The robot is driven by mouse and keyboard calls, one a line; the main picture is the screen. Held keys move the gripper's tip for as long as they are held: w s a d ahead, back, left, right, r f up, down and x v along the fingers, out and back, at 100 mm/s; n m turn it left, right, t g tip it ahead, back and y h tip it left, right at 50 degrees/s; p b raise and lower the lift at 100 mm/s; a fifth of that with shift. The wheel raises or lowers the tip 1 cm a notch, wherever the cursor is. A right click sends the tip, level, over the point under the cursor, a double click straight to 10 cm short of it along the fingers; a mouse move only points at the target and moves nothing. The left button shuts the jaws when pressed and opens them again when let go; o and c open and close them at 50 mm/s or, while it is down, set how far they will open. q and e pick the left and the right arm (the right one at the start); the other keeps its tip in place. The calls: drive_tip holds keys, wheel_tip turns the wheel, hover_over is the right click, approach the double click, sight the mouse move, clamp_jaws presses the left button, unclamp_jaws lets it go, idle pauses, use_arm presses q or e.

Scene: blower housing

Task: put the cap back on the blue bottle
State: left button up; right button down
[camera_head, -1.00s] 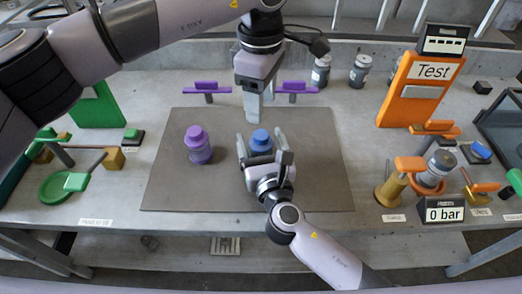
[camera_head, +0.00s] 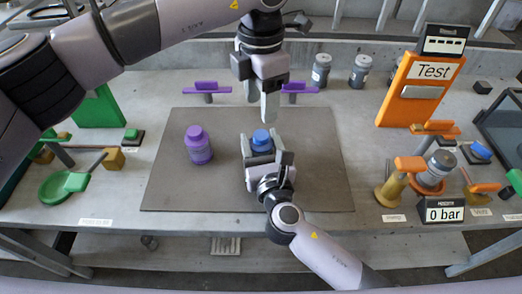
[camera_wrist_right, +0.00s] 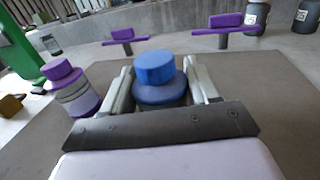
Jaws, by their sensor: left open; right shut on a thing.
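The blue bottle (camera_wrist_right: 160,94) stands upright on the grey mat, and its blue shoulder shows in the right wrist view. A blue cap (camera_head: 261,136) sits on top of it, also seen in the right wrist view (camera_wrist_right: 154,67); I cannot tell how tightly it is seated. My right gripper (camera_head: 262,143) is shut on the blue bottle, with a finger on each side below the cap. The gripper hides the bottle's lower part. My left gripper (camera_head: 261,108) is open and empty, pointing down above and behind the cap, apart from it.
A purple-capped bottle (camera_head: 198,146) stands on the mat (camera_head: 175,190) left of the blue one. Two purple holders (camera_head: 206,87) stand behind the mat. Grey bottles (camera_head: 360,71) are at the back. The orange test station (camera_head: 412,92) is at right, green fixtures (camera_head: 65,185) at left.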

use_arm(q)
drive_tip(key=n, duration=0.4)
drive_tip(key=shift+n, duration=0.4)
drive_tip(key=n, duration=0.7)
drive_tip(key=shift+n, duration=0.3)
drive_tip(key=n, duration=1)
drive_tip(key=shift+n, duration=0.4)
drive_tip(key=n, duration=0.7)
